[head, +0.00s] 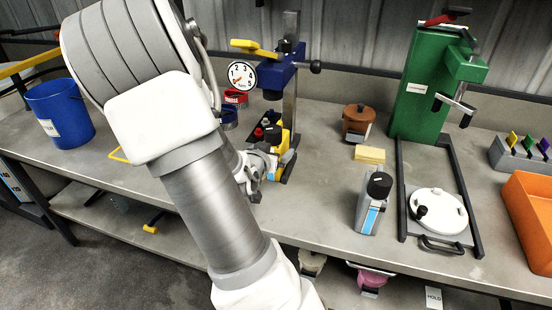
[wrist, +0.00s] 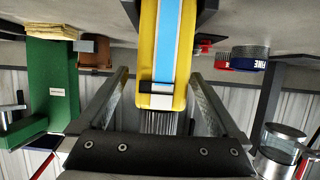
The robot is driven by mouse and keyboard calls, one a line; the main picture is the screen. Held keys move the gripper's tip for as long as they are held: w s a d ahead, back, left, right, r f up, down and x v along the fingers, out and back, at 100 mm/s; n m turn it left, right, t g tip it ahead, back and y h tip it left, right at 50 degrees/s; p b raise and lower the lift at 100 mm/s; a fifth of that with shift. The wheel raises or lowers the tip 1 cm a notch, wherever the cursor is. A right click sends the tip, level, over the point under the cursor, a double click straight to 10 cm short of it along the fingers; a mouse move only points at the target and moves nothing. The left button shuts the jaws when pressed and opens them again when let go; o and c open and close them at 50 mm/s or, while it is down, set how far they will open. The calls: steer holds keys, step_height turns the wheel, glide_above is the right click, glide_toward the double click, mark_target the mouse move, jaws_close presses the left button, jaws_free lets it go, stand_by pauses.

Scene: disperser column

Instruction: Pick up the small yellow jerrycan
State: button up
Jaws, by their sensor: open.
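The small yellow jerrycan (head: 285,142) stands on the bench at the foot of the blue disperser column (head: 283,72). It is partly hidden by my gripper in the head view. In the wrist view, which looks upside down, the jerrycan (wrist: 179,60) is yellow with a blue and white label and lies centred between my fingers. My gripper (head: 264,168) is open beside it. The wrist view shows one finger on each side of the jerrycan, with a gap on both sides (wrist: 158,85).
A grey can with a blue stripe (head: 369,205), a yellow block (head: 370,154) and a brown pot (head: 357,120) stand to the right. The green press (head: 425,95) and orange bin (head: 530,215) are farther right. A blue bucket (head: 60,112) is left. Red and blue tins stand behind.

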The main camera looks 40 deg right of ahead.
steer(key=b+x, duration=0.1)
steer(key=x, duration=0.2)
steer(key=shift+w+d+f, duration=0.1)
steer(key=shift+w, duration=0.1)
jaws_close()
stand_by(0.3)
